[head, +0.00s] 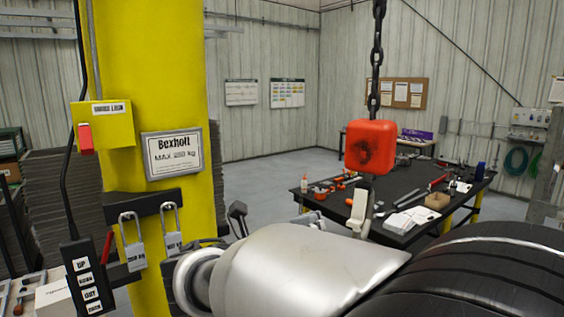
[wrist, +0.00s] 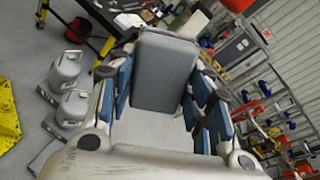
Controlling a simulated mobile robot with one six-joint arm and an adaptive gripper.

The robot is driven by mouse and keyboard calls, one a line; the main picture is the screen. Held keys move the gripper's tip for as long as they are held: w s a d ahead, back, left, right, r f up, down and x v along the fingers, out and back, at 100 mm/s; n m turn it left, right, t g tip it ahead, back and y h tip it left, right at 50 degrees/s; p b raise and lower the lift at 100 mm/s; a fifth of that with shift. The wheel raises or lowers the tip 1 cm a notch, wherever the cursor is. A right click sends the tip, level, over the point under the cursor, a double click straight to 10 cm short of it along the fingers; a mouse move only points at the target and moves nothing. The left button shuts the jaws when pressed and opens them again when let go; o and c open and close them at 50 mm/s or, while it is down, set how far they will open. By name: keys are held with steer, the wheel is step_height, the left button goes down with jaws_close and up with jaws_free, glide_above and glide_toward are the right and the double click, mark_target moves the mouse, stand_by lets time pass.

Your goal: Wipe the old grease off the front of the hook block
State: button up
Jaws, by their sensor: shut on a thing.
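The hook block (head: 371,147) is a red-orange, rounded block hanging from a dark chain in the head view. A dark grease smear (head: 369,151) covers the middle of its front. A pale, narrow part (head: 358,210) shows just under it; I cannot tell what it belongs to. In the wrist view my gripper (wrist: 162,88) is shut on a grey, rounded, block-shaped thing (wrist: 166,62) between its blue-padded fingers. In the head view my silver arm covers most of the gripper and the held thing is hidden. The hook block is not clearly seen in the wrist view.
A yellow column (head: 155,60) with a load sign (head: 174,154), padlocks and a hanging pendant control (head: 85,275) stands at left. A black workbench (head: 408,235) with tools and papers stands behind the block.

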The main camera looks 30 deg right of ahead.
step_height(320, 180, up, 15)
steer(key=s+n+t+h+p, duration=0.1)
steer(key=t+p, duration=0.1)
steer(key=p, duration=0.1)
steer(key=x, duration=1.1)
steer(key=shift+s, duration=0.25)
steer(key=shift+r+x, duration=0.2)
steer(key=shift+x, duration=1.5)
stand_by(2.3)
steer(key=shift+s, duration=0.1)
steer(key=shift+s+d+b, duration=0.3)
steer(key=shift+s+d, duration=0.05)
steer(key=shift+s, duration=0.55)
steer(key=shift+s+d+b, duration=0.25)
steer(key=shift+s+d, duration=0.1)
steer(key=shift+s, duration=0.5)
steer(key=shift+s+d+b, duration=0.3)
steer(key=shift+s+d, duration=0.1)
steer(key=shift+s, duration=0.4)
steer(key=shift+s+d+b, duration=0.25)
steer(key=shift+s+d, duration=0.15)
steer(key=shift+s, duration=0.4)
steer(key=shift+w, duration=0.1)
